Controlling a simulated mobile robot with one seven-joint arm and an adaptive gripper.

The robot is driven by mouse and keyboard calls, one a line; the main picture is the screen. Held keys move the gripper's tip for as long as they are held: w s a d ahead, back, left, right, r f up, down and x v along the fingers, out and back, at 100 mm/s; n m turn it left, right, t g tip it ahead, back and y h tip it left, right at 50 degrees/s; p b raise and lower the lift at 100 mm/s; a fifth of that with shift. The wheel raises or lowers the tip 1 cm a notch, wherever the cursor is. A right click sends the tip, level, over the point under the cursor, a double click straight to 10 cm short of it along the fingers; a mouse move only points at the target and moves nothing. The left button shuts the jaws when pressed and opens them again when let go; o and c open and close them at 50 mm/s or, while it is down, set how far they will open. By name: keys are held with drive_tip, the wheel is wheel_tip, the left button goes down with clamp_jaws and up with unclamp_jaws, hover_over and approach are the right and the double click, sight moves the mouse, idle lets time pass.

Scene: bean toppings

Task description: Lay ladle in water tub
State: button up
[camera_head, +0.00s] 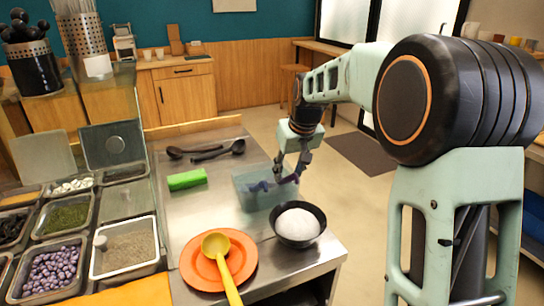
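A yellow ladle (217,248) rests with its bowl on an orange plate (190,268); its handle runs over the front rim toward the bottom edge. Two black ladle-like utensils (238,147) lie at the back of the steel counter. The clear bluish water tub (245,199) stands on the counter's right side, with dark purple shapes (259,187) showing in it. My gripper (290,174) points down at the tub's back right part. Its fingers look spread, but the tips overlap a purple shape, and I cannot tell whether they hold it.
A black bowl with a white mound (297,226) stands just in front of the tub. A green block (187,179) lies left of the tub. Food pans (125,251) line the left side. The counter's middle, between the green block and plate, is clear.

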drive_tip(key=v, duration=1.1)
drive_tip(key=shift+r, duration=0.15)
